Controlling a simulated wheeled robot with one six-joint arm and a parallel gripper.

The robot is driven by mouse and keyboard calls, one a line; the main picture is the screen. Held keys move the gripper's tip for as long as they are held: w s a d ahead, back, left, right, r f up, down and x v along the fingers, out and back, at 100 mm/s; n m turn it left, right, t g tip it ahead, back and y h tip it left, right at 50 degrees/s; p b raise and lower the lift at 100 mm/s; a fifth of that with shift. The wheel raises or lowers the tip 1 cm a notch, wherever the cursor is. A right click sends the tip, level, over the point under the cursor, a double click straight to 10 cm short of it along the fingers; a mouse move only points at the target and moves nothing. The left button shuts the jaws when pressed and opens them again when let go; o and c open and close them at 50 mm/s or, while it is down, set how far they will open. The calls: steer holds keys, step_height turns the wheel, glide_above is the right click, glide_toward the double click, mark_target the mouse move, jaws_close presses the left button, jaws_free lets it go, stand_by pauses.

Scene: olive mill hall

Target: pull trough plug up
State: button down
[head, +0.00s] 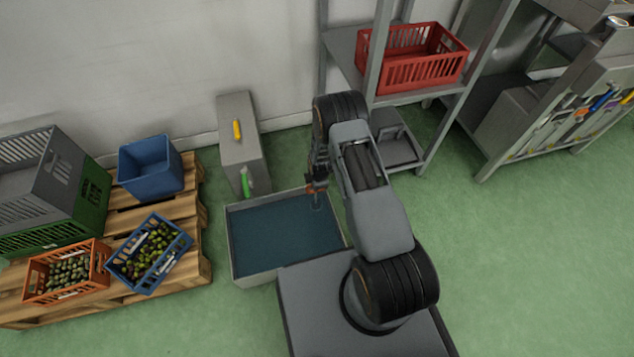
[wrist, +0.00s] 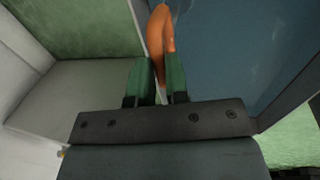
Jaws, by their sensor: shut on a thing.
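The trough (head: 236,262) is a grey rectangular basin on the floor, with dark blue water in it. My gripper (head: 317,187) is over the trough's far right part. In the wrist view my gripper (wrist: 158,85) has its green fingers shut on an orange curved handle (wrist: 160,35), which appears to be the plug's. The water (wrist: 210,40) shows beyond the fingers. A thin grey piece hangs below the gripper at the water in the head view. The plug's lower end cannot be made out.
A grey box stand (head: 240,140) with a yellow handle and a green handle stands behind the trough. A pallet (head: 205,235) with crates is at left. A shelf with a red crate (head: 425,70) stands behind my arm. Green floor at right is clear.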

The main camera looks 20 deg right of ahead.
step_height(320, 180, up, 5)
steer(key=p, duration=0.2)
steer(key=shift+f+p, duration=0.2)
steer(key=shift+p, duration=0.2)
steer(key=shift+f, duration=0.15)
steer(key=c, duration=1.4)
jaws_free()
steer(key=shift+r, duration=0.2)
steer(key=shift+o, duration=1.4)
steer(key=shift+f, duration=0.1)
step_height(320, 180, up, 14)
steer(key=s+p, duration=0.2)
steer(key=p, duration=0.2)
steer(key=shift+s+f+p, duration=0.25)
steer(key=shift+s+p, duration=0.1)
